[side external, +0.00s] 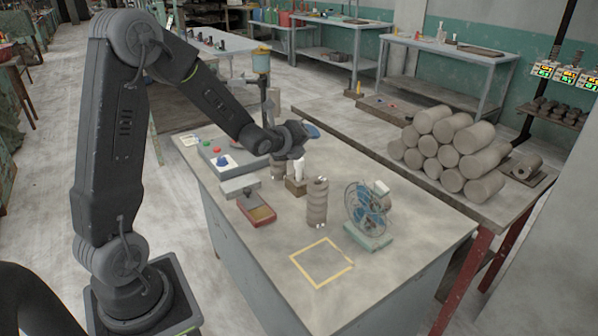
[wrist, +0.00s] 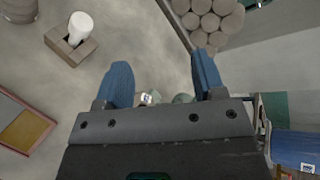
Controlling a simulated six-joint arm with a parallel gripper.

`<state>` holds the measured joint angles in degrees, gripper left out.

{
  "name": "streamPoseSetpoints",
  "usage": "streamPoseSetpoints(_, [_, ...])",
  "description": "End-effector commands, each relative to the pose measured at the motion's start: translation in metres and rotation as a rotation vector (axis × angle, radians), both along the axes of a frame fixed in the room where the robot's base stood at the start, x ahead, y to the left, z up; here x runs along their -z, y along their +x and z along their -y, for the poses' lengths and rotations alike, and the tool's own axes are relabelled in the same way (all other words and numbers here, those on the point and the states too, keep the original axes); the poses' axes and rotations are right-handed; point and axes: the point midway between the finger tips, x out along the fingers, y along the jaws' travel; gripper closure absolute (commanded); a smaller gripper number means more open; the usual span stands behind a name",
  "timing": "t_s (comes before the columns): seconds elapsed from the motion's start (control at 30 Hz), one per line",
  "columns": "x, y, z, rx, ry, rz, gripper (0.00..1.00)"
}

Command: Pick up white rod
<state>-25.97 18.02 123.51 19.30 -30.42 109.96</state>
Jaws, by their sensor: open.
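The white rod (side external: 300,168) stands in a small brown block (side external: 296,187) on the grey table, behind the tall clay stack. In the wrist view the white rod (wrist: 80,28) shows at the upper left, seated in the brown block (wrist: 88,47). My gripper (wrist: 160,75) is open, with its two blue fingers apart and nothing held between them. The rod lies outside the fingers, to the left of the left one.
A stack of clay discs (side external: 317,203) and a blue fan (side external: 366,212) stand close to the block. A red-based device (side external: 258,212) and a button box (side external: 222,153) are at left. A yellow square outline (side external: 321,262) marks clear table in front. Clay cylinders (side external: 445,148) are piled on a neighbouring table.

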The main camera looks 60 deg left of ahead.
Motion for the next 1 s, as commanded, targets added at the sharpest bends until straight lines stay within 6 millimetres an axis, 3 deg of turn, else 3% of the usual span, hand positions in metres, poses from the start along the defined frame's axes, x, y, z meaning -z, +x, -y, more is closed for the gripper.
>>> streamPoseSetpoints(0.03, [0.019, 0.005, -0.016, 0.042, 0.106, 0.000, 0.37])
streamPoseSetpoints(0.2, [0.066, 0.013, -0.054, 0.186, 0.515, 0.044, 0.37])
streamPoseSetpoints(0.4, [0.106, 0.003, -0.078, 0.253, 0.867, 0.092, 0.37])
streamPoseSetpoints(0.63, [0.122, -0.003, -0.087, 0.261, 1.038, 0.116, 0.37])
streamPoseSetpoints(1.0, [0.122, 0.036, -0.094, 0.263, 1.045, 0.119, 0.37])
